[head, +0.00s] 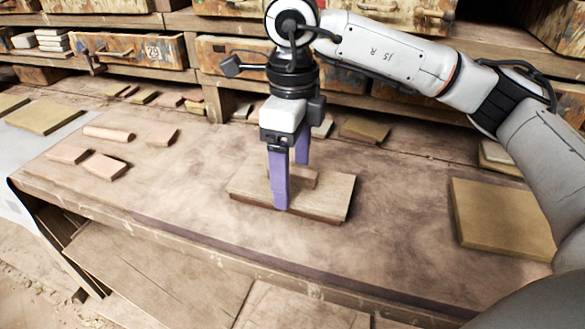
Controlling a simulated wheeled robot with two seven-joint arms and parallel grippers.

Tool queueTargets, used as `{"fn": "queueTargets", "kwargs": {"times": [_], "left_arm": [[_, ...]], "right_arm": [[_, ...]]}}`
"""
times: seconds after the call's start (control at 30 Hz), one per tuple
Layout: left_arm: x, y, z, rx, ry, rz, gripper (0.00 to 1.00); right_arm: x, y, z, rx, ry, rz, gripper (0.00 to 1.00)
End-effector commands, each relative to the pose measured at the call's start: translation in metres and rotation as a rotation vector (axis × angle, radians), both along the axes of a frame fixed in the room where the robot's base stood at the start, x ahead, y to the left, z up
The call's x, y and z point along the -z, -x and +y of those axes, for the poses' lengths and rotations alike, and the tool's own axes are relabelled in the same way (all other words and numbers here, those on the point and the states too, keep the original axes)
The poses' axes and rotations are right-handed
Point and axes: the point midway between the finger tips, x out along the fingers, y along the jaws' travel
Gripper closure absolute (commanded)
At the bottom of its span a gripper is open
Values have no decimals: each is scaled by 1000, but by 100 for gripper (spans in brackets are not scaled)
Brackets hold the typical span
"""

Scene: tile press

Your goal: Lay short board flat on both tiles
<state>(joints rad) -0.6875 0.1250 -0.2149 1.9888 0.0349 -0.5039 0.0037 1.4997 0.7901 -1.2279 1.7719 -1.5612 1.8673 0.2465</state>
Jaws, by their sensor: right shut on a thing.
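My right gripper (291,183), with purple fingers, points down at the middle of the workbench. It is shut on the short board (325,196), a light wooden board with a raised strip on top between the fingers. The board looks roughly flat, low over the bench, with a dark edge beneath its front side. I cannot tell whether tiles lie under it. Pinkish clay pieces lie apart at the left: a flat tile (68,153), another tile (105,166) and a small piece (162,136). My left gripper is not in view.
A clay roll (108,133) lies at the left of the bench. A thick tan slab (497,215) lies at the right. Several small tiles and drawers, such as a numbered drawer (140,52), line the back. The bench between the clay pieces and the board is clear.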

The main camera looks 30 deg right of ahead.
Motion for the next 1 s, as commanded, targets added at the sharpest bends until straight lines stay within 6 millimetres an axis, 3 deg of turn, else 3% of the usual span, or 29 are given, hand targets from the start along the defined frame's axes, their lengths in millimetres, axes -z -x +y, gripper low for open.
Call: {"fn": "queueTargets", "kwargs": {"times": [0.27, 0.3, 0.43, 0.77, 1.0], "left_arm": [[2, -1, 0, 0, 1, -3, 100], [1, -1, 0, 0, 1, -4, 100], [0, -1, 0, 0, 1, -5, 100], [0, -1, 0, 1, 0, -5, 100], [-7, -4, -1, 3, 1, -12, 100]], "right_arm": [[3, 0, 0, 0, -1, -1, 51], [3, 0, 0, 0, 0, -1, 22], [3, 0, 0, 0, -1, -1, 2], [3, 0, 0, 0, 0, 0, 2], [-35, -1, 1, -1, -1, -4, 2]]}}
